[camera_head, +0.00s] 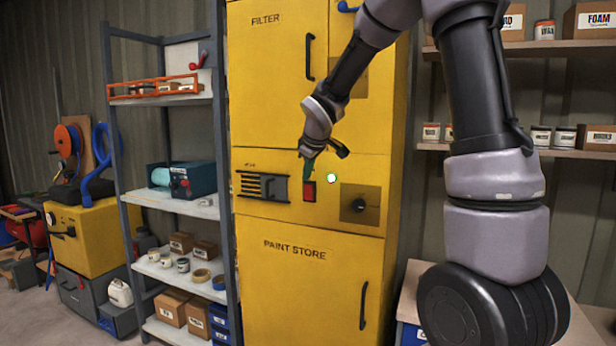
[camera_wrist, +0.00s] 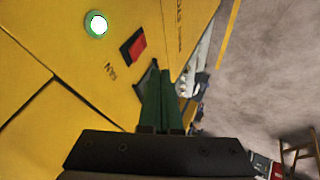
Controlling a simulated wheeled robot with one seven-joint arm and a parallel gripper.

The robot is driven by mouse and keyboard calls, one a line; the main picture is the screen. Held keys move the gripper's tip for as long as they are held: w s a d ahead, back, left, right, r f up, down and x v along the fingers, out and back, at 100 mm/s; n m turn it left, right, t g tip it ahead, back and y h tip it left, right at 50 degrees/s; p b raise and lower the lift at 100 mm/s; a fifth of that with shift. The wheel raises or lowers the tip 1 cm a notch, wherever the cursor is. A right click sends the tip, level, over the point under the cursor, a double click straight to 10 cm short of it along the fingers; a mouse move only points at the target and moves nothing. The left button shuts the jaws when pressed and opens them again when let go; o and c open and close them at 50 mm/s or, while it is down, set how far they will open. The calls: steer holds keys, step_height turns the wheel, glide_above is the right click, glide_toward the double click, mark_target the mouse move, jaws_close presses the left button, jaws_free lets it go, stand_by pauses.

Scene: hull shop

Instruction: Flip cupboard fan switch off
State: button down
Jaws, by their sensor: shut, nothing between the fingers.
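The yellow paint store cupboard (camera_head: 300,270) stands in the middle of the head view. Its middle panel bears a red rocker switch in a dark frame (camera_head: 309,191), which also shows in the wrist view (camera_wrist: 133,46). A round white lamp with a green rim (camera_head: 332,178) sits right of the switch; it shows in the wrist view (camera_wrist: 96,24) too. My gripper (camera_head: 308,178) is shut and empty, its green fingers just above the switch in the head view. In the wrist view the fingertips point at the panel beside the switch. I cannot tell whether they touch it.
A black vent (camera_head: 262,186) lies left of the switch and a dark knob (camera_head: 358,205) right of it. Black door handles (camera_head: 363,305) stick out from the cupboard. A grey shelf rack (camera_head: 118,150) stands close on the left; wall shelves (camera_head: 560,150) hang on the right.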

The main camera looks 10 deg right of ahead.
mark_target(309, 185)
steer(key=x, duration=0.6)
steer(key=d+x, duration=0.1)
steer(key=x, duration=0.1)
steer(key=shift+w+f, duration=0.1)
steer(key=shift+w, duration=0.5)
steer(key=shift+w+d+r, duration=0.25)
steer(key=shift+w+d, duration=0.5)
steer(key=shift+w, duration=0.25)
steer(key=shift+w, duration=0.1)
steer(key=shift+w+d+r, duration=0.1)
steer(key=shift+w+d, duration=0.1)
steer(key=shift+w, duration=0.05)
steer(key=shift+s+a, duration=0.1)
steer(key=shift+r, duration=0.1)
steer(key=shift+r, duration=0.7)
